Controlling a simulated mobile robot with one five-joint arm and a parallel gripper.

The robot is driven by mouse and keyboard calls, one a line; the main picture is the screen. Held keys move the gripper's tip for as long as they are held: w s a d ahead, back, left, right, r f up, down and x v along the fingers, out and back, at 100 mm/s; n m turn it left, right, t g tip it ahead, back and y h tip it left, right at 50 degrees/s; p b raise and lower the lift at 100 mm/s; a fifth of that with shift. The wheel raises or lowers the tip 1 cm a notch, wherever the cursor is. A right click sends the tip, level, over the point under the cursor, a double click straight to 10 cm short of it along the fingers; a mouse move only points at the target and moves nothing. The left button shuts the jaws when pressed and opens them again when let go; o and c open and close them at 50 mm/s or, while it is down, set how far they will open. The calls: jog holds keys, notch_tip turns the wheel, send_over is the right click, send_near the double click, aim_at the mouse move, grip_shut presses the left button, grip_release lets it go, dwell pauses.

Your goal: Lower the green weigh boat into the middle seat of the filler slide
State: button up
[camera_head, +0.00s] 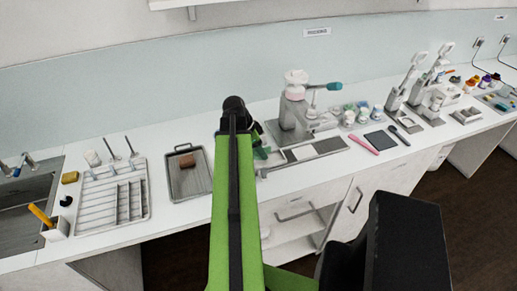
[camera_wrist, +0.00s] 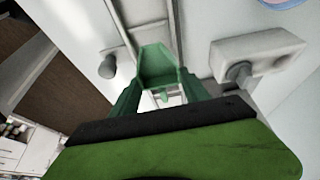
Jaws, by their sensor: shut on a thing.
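The green weigh boat (camera_wrist: 160,62) is an open angular tray, held between the green fingers of my gripper (camera_wrist: 160,92) in the wrist view. In the head view a small green shape (camera_head: 261,153), probably the boat, shows just right of my arm's end, at the left end of the filler slide (camera_head: 318,148). The slide is a long grey metal strip on the bench in front of the filler. Its rails (camera_wrist: 175,22) show behind the boat in the wrist view. Which seat lies under the boat, and whether they touch, I cannot tell.
The filler (camera_head: 294,104) stands behind the slide. A grey tray (camera_head: 172,190) with a brown block lies left of my arm, beside a white divided rack (camera_head: 130,212). A pink tool (camera_head: 364,144) and a dark pad (camera_head: 381,140) lie to the right. A pale fixture (camera_wrist: 255,50) with a knob is close by.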

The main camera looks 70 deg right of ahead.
jog(key=shift+f+b, duration=0.6)
jog(key=shift+f, duration=0.35)
jog(key=shift+s+f+b, duration=0.1)
jog(key=shift+f+b, duration=0.3)
jog(key=shift+b, duration=0.05)
jog(key=shift+f+b, duration=0.3)
jog(key=shift+f, duration=0.05)
jog(key=shift+a, duration=0.15)
jog(key=shift+a+f+b, duration=0.1)
jog(key=shift+f+b, duration=0.1)
jog(key=shift+b, duration=0.1)
